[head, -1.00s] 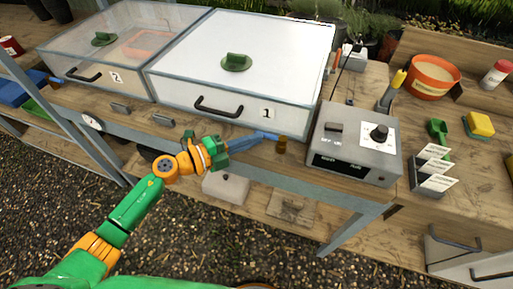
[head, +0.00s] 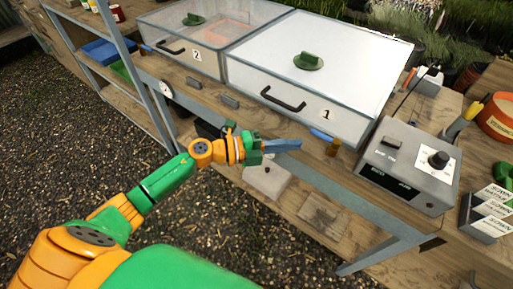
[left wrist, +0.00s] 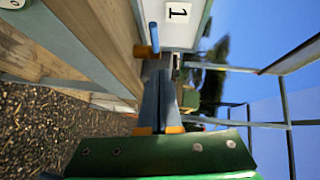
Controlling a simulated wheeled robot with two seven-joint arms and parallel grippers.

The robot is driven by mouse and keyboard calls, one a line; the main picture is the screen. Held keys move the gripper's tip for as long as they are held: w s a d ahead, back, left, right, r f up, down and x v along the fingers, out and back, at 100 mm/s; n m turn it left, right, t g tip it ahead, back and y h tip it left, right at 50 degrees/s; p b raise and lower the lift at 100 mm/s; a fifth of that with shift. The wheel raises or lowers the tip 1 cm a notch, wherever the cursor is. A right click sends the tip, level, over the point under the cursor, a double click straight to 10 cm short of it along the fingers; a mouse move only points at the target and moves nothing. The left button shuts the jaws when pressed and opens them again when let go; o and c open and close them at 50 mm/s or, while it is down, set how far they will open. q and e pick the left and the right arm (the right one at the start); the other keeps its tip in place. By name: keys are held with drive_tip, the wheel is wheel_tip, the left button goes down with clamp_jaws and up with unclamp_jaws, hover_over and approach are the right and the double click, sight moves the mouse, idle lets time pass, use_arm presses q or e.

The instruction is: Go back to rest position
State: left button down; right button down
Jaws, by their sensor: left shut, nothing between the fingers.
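My left gripper (head: 298,144) has its blue-grey fingers together and empty. It hangs in front of the bench's front edge, left of the grey control box and below lidded box 1 (head: 305,75). In the left wrist view its fingers (left wrist: 168,78) point away from the camera, side by side, with nothing held. A small blue rod with a brown end (head: 332,148) lies at the bench edge, apart from the fingertips; it also shows in the left wrist view (left wrist: 153,40). My right gripper is in neither view.
A grey control box (head: 410,165) with a black knob stands right of box 1. Lidded box 2 (head: 205,55) is on the left. A card holder (head: 488,215) is at the far right. A lower shelf (head: 300,205) runs under the bench; open gravel (head: 60,150) lies in front.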

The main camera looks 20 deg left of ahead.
use_arm(q)
drive_tip(key=w+a+f+b+v, duration=0.1)
drive_tip(key=b+v, duration=0.1)
drive_tip(key=v, duration=0.5)
drive_tip(key=a+f+n+t+y, duration=0.2)
drive_tip(key=a+f+n+y, duration=0.35)
drive_tip(key=f+n, duration=0.35)
drive_tip(key=a+f+n+t+y, duration=0.1)
drive_tip(key=a+f+n+y, duration=0.5)
drive_tip(key=f, duration=0.5)
drive_tip(key=s+d+f+n+g+y+p, duration=0.1)
drive_tip(key=s+d+f+n+g+y, duration=0.15)
drive_tip(key=s+f+n+g, duration=1.05)
drive_tip(key=s+d+f+m, duration=0.1)
drive_tip(key=s+f, duration=0.2)
drive_tip(key=s, duration=0.3)
drive_tip(key=s+d+f+m+t, duration=0.1)
drive_tip(key=s+d+f, duration=0.1)
drive_tip(key=s, duration=0.5)
drive_tip(key=s+d+f, duration=0.1)
drive_tip(key=s+f, duration=0.3)
drive_tip(key=s, duration=0.2)
drive_tip(key=shift+s+d+m, duration=0.25)
drive_tip(key=shift+s+m, duration=0.15)
